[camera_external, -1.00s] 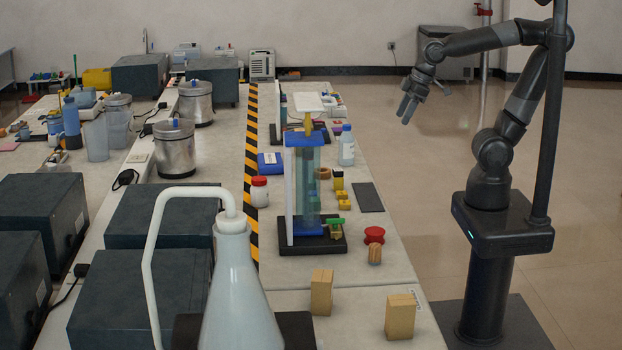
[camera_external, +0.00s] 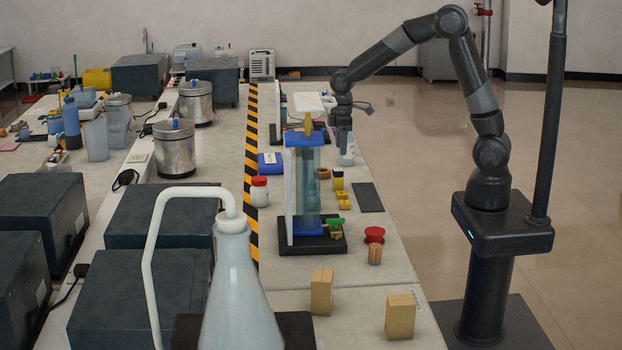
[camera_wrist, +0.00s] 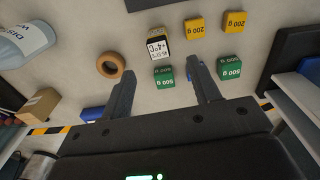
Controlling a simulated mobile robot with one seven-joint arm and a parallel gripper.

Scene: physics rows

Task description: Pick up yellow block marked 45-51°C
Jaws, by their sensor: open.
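A yellow block (camera_wrist: 157,43) with a white label lies beyond my fingertips in the wrist view. The label shows a °C marking, but its full text is too small to read. In the external view, a yellow block with a dark top (camera_external: 337,182) beside a ring appears to be the same one. My gripper (camera_wrist: 160,76) is open and empty, its two fingers apart and pointing toward the blocks. In the external view, my gripper (camera_external: 342,148) is low over the far part of the bench, beside a white bottle.
An orange-brown ring (camera_wrist: 110,65) lies left of the block. A glass column (camera_external: 305,185) rises nearby.

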